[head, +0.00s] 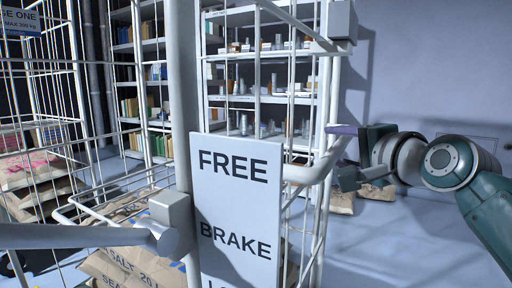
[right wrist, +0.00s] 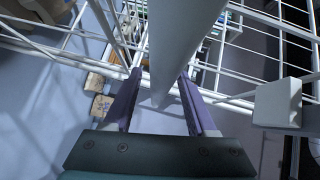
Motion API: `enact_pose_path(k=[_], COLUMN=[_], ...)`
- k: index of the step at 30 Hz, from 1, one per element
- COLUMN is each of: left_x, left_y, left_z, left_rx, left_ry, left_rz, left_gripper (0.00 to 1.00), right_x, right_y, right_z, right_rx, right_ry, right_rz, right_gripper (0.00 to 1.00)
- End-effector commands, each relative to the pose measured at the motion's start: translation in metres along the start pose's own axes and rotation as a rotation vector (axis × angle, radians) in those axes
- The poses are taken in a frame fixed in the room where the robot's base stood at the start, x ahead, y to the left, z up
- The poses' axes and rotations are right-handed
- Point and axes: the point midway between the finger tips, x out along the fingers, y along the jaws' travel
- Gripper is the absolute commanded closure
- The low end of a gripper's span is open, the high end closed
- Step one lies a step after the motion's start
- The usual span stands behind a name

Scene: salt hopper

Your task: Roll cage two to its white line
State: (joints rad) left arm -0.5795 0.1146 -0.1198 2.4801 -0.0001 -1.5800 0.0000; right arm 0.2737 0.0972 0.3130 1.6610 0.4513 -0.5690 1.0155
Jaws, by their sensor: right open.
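A white wire roll cage (head: 180,110) fills the near middle of the head view. Its sign panel (head: 237,200) reads FREE and BRAKE, with more text cut off below. Its own number is not visible. My right gripper (head: 341,153) is open at the cage's right side, around the level of a bent white bar (head: 310,172). In the right wrist view a thick white bar (right wrist: 178,45) runs between or just beyond the purple fingers (right wrist: 160,100); I cannot tell whether they touch it. My left gripper and the white line are not in view.
Another cage (head: 75,70), with a blue sign (head: 20,22) ending in "GE ONE", stands at left holding sacks. Paper sacks (head: 125,262) lie inside the near cage. Shelves (head: 268,55) stand behind. More sacks (head: 375,190) sit on the floor by the right wall.

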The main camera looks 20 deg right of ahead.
Motion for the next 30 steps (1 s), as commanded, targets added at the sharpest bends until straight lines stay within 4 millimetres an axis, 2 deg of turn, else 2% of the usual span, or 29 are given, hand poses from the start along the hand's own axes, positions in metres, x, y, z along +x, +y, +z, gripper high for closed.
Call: enact_pose_path(k=[5,20,30], left_x=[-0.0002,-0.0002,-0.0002], left_y=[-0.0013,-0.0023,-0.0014], left_z=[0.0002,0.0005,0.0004], left_rx=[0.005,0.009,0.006], left_ry=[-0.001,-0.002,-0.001], left_rz=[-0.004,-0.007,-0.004], left_gripper=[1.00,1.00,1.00], right_x=[0.0000,-0.0002,-0.0002], right_y=[-0.0005,-0.0003,-0.0004], right_z=[0.0000,0.0001,0.0001], right_rx=[0.000,0.000,0.000], right_ry=[0.000,0.000,0.000], right_rz=[-0.001,-0.001,-0.001], right_gripper=[0.43,0.98,1.00])
